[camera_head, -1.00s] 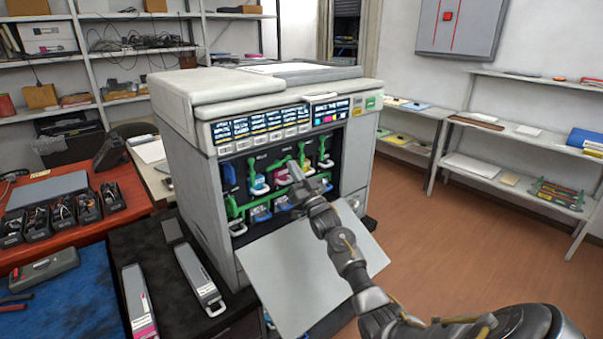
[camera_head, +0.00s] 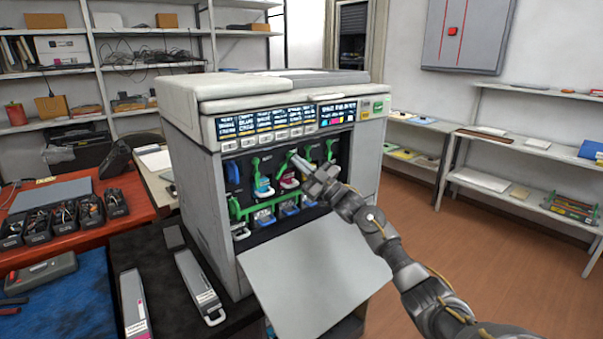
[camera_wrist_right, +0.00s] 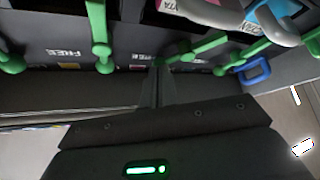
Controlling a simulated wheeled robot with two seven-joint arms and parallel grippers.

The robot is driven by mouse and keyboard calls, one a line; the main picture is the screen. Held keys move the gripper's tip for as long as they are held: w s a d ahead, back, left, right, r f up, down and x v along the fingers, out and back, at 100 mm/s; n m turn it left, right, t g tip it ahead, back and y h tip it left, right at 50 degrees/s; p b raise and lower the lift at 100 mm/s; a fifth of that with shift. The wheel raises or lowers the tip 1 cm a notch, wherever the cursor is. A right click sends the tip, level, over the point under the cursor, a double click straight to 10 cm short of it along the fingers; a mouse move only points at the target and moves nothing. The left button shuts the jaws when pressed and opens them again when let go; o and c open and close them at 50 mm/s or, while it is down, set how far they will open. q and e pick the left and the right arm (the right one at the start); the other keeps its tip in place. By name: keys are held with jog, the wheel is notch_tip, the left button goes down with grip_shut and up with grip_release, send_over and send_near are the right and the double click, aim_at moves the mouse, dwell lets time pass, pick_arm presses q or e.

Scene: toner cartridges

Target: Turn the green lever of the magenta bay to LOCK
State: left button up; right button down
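The printer (camera_head: 205,165) stands with its front open, showing a row of cartridge bays with green levers. The magenta cartridge (camera_head: 288,183) sits in its bay near the middle, with a tilted green lever (camera_head: 284,161) above it. My right gripper (camera_head: 298,161) is at this lever, coming from the right. In the right wrist view, the narrow dark fingers (camera_wrist_right: 160,85) look together, their tips beside the end of a slanted green lever (camera_wrist_right: 200,47). I cannot tell whether they touch it. A magenta part (camera_wrist_right: 215,2) shows at the top edge. My left gripper is not in view.
Neighbouring green levers (camera_head: 330,150) are close to the right gripper. Two loose cartridges (camera_head: 198,283) lie on the dark bench at left. The floor (camera_head: 480,265) at right is clear.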

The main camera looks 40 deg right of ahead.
jog(key=n+g+y, duration=0.1)
jog(key=n, duration=0.1)
jog(key=r+n+g+y, duration=0.1)
jog(key=n+g, duration=0.1)
jog(key=n, duration=0.1)
jog(key=n+g, duration=0.1)
jog(key=n, duration=0.2)
jog(key=shift+a+r+y, duration=0.3)
jog(key=shift+y, duration=0.1)
jog(key=shift+f, duration=0.15)
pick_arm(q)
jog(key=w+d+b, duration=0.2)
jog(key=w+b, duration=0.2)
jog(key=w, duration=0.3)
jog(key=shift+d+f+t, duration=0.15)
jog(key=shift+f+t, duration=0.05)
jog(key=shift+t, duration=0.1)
pick_arm(e)
jog(key=v, duration=1.4)
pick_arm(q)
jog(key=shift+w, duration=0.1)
